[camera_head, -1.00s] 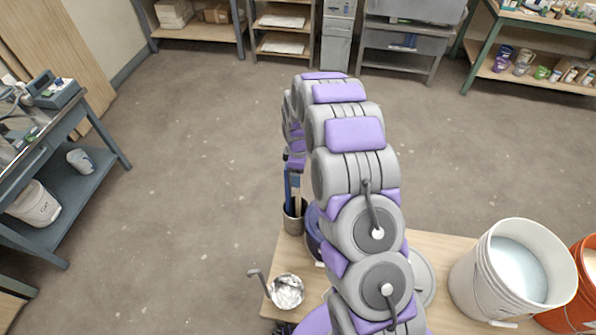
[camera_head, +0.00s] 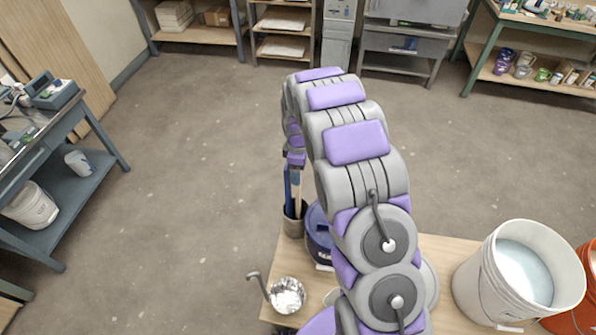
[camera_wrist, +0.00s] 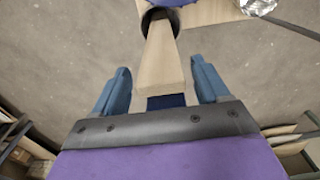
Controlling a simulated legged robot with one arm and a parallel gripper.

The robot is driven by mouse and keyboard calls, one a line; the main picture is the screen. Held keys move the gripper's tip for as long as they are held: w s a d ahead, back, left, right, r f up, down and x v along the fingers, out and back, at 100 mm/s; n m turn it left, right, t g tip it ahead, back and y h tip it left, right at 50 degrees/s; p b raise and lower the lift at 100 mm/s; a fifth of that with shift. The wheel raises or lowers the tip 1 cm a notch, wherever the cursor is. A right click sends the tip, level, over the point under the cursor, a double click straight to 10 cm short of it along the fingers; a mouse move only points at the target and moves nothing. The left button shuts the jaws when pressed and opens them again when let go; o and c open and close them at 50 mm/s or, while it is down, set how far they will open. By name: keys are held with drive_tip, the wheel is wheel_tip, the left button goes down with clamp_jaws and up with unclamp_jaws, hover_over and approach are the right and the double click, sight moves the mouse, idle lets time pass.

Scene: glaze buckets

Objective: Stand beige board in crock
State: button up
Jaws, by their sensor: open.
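The beige board (camera_head: 296,189) stands in the grey crock (camera_head: 293,224) at the bench's far left corner, beside a blue board (camera_head: 287,190). In the wrist view, the beige board (camera_wrist: 164,62) runs from between my fingers to the dark crock rim (camera_wrist: 176,22); its lower end is hidden inside. My gripper (camera_wrist: 160,74) is open, with a finger on each side of the board and visible gaps between. A dark blue piece (camera_wrist: 165,101) shows at the board's near end. In the head view my fingers are too small to make out.
A dark blue lidded tub (camera_head: 318,238) stands right beside the crock. A metal ladle (camera_head: 286,294) lies on the wooden bench (camera_head: 448,254) at the near left. A white bucket (camera_head: 485,280) and an orange bucket (camera_head: 583,305) stand at right. Floor beyond the bench is clear.

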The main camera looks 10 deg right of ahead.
drive_tip(key=shift+r, duration=4.3)
wheel_tip(320, 180, up, 10)
drive_tip(key=p, duration=0.4)
drive_tip(key=shift+f+p, duration=0.2)
drive_tip(key=shift+p, duration=0.1)
drive_tip(key=shift+r, duration=0.1)
drive_tip(key=s+r+m, duration=0.2)
drive_tip(key=s+m, duration=0.2)
drive_tip(key=s, duration=1)
drive_tip(key=s+r+m+g, duration=0.1)
drive_tip(key=s+r+m, duration=0.2)
drive_tip(key=s, duration=1.1)
drive_tip(key=s+r+m, duration=0.3)
drive_tip(key=s+m, duration=0.3)
drive_tip(key=s, duration=0.8)
drive_tip(key=shift+s+d+r+m+g, duration=0.2)
drive_tip(key=shift+s+d+m+g, duration=0.1)
drive_tip(key=shift+d+g, duration=0.1)
